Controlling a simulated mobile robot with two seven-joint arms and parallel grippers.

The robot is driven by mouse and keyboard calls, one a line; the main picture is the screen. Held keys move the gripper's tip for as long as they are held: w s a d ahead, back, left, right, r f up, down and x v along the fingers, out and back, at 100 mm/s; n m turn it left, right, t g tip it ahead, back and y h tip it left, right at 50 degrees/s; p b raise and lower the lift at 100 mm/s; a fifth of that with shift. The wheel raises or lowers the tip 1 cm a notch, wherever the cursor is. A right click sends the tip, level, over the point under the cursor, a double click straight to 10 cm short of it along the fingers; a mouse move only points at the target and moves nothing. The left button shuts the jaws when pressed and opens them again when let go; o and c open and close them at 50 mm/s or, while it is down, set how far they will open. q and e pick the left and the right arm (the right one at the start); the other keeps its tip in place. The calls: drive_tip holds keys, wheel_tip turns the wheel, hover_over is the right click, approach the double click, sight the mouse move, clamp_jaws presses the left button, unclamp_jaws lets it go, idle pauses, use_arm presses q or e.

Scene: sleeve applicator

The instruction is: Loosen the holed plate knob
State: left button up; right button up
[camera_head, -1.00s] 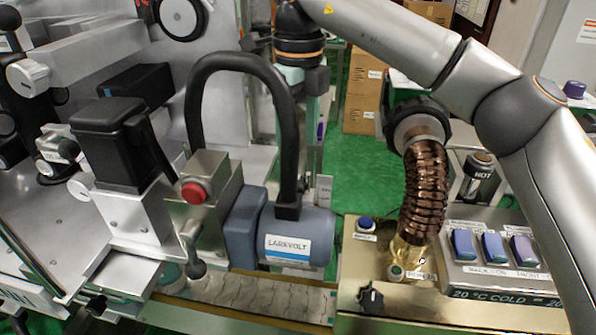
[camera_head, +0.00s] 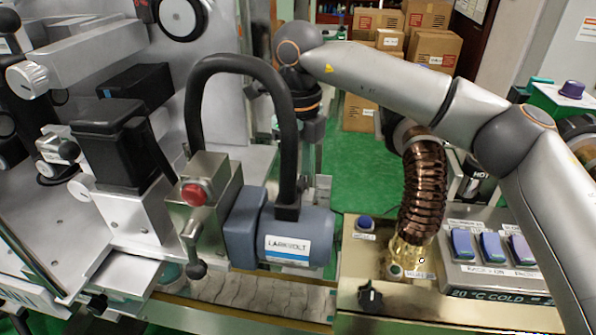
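My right gripper (camera_head: 312,132) points down behind the black hose of the grey motor. Its fingertips are mostly hidden, and I cannot tell whether they are open or shut. It is well apart from the knobs at the left. A sloping metal plate with small holes (camera_head: 50,232) lies at the left. I cannot tell which knob belongs to it. My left gripper is not in view.
The grey motor (camera_head: 290,240) and its tall black hose (camera_head: 232,62) stand between my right gripper and the left machine. A copper hose (camera_head: 422,190) and switch panel (camera_head: 490,275) stand at the right. Boxes (camera_head: 432,50) stand on the green floor behind.

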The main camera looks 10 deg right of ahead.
clamp_jaws()
drive_tip(key=shift+n, duration=0.3)
drive_tip(key=n+p, duration=0.1)
drive_tip(key=n, duration=0.4)
drive_tip(key=shift+n, duration=0.3)
drive_tip(key=n+p, duration=0.1)
drive_tip(key=n, duration=0.4)
drive_tip(key=shift+w+n, duration=0.1)
drive_tip(key=shift+n, duration=0.3)
idle(0.4)
drive_tip(key=shift+o, duration=1.9)
unclamp_jaws()
drive_tip(key=shift+r, duration=0.1)
